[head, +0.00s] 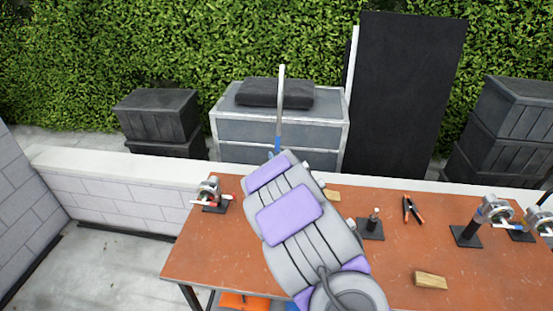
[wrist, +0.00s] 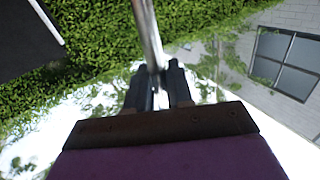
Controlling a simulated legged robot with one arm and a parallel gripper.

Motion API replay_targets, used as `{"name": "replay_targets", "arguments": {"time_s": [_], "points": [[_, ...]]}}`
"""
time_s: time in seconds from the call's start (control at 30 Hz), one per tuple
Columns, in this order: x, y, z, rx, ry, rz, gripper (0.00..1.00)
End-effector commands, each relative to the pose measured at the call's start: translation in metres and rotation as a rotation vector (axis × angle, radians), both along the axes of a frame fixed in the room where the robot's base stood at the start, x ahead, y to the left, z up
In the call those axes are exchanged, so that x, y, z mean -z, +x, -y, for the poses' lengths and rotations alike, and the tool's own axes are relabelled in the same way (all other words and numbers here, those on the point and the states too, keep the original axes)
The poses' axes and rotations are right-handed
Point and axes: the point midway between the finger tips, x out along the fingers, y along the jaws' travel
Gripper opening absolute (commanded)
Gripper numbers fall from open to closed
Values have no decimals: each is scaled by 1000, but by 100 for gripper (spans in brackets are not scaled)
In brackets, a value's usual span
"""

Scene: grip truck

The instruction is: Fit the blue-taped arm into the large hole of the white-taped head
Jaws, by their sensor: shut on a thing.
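My gripper (wrist: 158,90) is shut on the blue-taped arm, a slim grey metal rod (head: 281,100) with blue tape near its lower end. The rod stands nearly upright above the back edge of the table, and it also shows in the wrist view (wrist: 149,35). In the head view my own arm hides most of the gripper. Round metal heads sit on black stands: one at the table's left (head: 209,189) with red and white marks, one at the right (head: 493,209) with white and blue marks, and one at the far right edge (head: 538,218). I cannot tell which is white-taped. The rod is apart from all of them.
The orange-brown table (head: 205,255) also holds a small stand (head: 370,229), pliers (head: 412,209) and wooden blocks (head: 430,281). Behind it are a low white wall (head: 110,164), a grey cabinet (head: 315,132), a black panel (head: 405,95) and dark crates (head: 158,116).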

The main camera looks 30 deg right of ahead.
Motion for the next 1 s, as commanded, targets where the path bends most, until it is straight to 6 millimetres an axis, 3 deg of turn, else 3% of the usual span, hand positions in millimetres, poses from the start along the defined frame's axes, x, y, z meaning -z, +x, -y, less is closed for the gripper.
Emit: {"name": "replay_targets", "arguments": {"time_s": [1.0], "points": [[0, 6, -8, -2, -36, -20, 0]]}}
